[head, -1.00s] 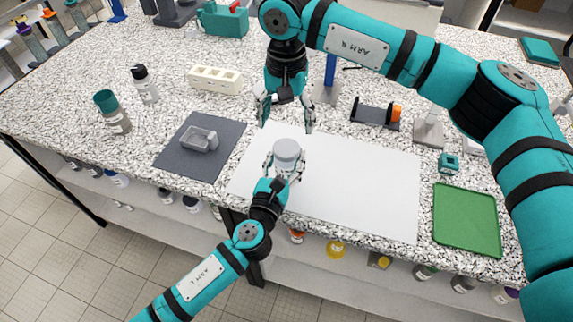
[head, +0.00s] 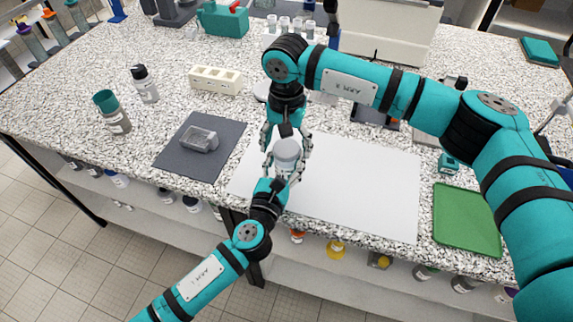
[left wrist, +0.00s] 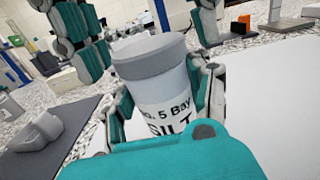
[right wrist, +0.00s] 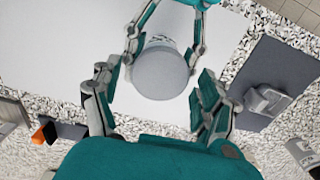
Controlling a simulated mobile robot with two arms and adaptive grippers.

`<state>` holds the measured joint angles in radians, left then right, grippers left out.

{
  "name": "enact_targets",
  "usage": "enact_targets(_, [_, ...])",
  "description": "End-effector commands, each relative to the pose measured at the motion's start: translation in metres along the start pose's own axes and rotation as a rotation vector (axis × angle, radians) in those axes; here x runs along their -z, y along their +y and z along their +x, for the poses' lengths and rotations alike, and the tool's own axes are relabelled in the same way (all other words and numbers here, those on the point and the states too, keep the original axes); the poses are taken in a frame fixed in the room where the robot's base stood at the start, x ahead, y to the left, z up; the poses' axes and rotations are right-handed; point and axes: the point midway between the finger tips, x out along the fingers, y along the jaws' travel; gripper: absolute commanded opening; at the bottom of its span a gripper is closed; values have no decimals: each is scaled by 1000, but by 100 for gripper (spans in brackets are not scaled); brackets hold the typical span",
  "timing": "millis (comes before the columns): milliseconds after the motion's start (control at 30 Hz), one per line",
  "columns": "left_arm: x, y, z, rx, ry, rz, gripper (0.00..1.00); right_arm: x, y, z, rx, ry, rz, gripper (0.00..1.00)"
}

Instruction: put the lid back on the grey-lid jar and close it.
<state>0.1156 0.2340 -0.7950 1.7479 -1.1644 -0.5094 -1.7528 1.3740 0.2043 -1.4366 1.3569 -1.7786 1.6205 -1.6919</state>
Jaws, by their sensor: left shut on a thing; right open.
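The grey-lid jar (head: 287,158) stands upright over the white mat, its grey lid on top. In the left wrist view the jar (left wrist: 170,92) shows a white label reading "No. 5 Bay SILT", and the lid (left wrist: 148,55) sits on its mouth; I cannot tell how tightly. My left gripper (head: 283,178) is shut on the jar's body from the front. My right gripper (head: 286,142) is open and points down above the jar, a finger on either side. In the right wrist view the round lid (right wrist: 160,73) lies between its open fingers, with gaps at both sides.
The white mat (head: 360,180) is otherwise clear. A dark grey mat (head: 178,165) with a clear grey tray (head: 199,139) lies to the left. Two bottles (head: 112,113) (head: 146,85) and a cream rack (head: 215,79) stand beyond. A green tray (head: 467,218) lies at right.

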Motion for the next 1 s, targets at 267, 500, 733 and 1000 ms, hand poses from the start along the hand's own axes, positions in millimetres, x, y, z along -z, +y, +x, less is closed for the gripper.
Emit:
enact_targets(267, [0, 0, 0, 0, 0, 0, 0, 0, 0, 3, 0, 1, -1, 77])
enact_targets(500, [0, 0, 0, 0, 0, 0, 0, 0, 0, 3, 0, 1, -1, 53])
enact_targets(733, [0, 0, 0, 0, 0, 0, 0, 0, 0, 3, 0, 1, -1, 23])
enact_targets(1000, [0, 0, 0, 0, 0, 0, 0, 0, 0, 3, 1, 1, -1, 79])
